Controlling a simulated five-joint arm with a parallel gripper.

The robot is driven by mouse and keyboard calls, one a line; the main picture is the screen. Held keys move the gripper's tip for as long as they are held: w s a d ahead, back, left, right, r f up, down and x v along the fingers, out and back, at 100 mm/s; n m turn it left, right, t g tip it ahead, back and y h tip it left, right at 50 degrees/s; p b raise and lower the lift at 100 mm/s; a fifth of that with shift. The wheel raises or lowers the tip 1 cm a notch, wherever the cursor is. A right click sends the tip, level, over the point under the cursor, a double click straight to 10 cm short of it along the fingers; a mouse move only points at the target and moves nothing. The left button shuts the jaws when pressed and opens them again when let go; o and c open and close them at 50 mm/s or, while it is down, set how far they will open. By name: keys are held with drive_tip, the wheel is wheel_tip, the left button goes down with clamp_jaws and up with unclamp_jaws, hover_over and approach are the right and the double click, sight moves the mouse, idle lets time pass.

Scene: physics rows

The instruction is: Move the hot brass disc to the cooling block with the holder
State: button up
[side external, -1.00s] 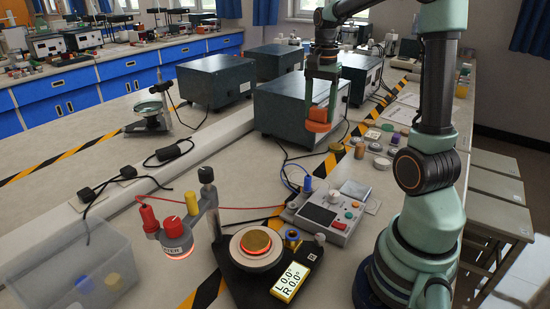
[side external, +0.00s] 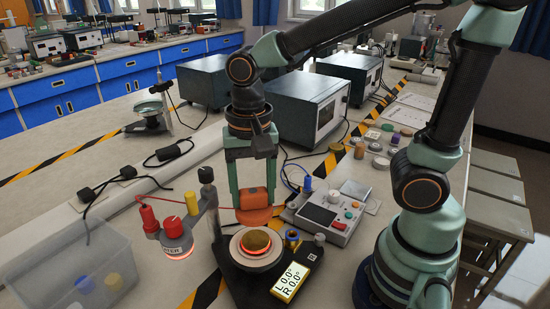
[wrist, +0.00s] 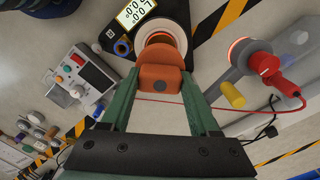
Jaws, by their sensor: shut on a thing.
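My gripper (side external: 253,198) is shut on the orange holder (side external: 254,216), a block held between its two green fingers. The holder also shows in the wrist view (wrist: 160,76). The brass disc (side external: 256,241) lies on a round pale stage, with a glowing red-orange ring around it. The holder is just above and behind the disc in the side view; whether they touch I cannot tell. In the wrist view the holder hides most of the disc, and part of the glowing ring (wrist: 160,38) shows past it. I cannot tell which thing is the cooling block.
A red-topped heater (side external: 176,238) with a glowing underside stands left of the stage. A yellow display (side external: 291,283) is at the stage's front right. A control box (side external: 328,216) stands to the right. A clear bin (side external: 70,270) is at left. Dark boxes stand behind.

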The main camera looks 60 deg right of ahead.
sight(254, 210)
drive_tip(key=shift+s+a+f, duration=0.25)
drive_tip(key=shift+s+a, duration=0.05)
drive_tip(key=shift+a, duration=0.1)
drive_tip(key=shift+f, duration=2.25)
drive_tip(key=shift+f, duration=1.15)
idle(0.8)
drive_tip(key=shift+r, duration=0.25)
drive_tip(key=shift+w+r, duration=0.1)
drive_tip(key=shift+r, duration=0.25)
drive_tip(key=shift+r, duration=0.2)
drive_tip(key=shift+r, duration=0.35)
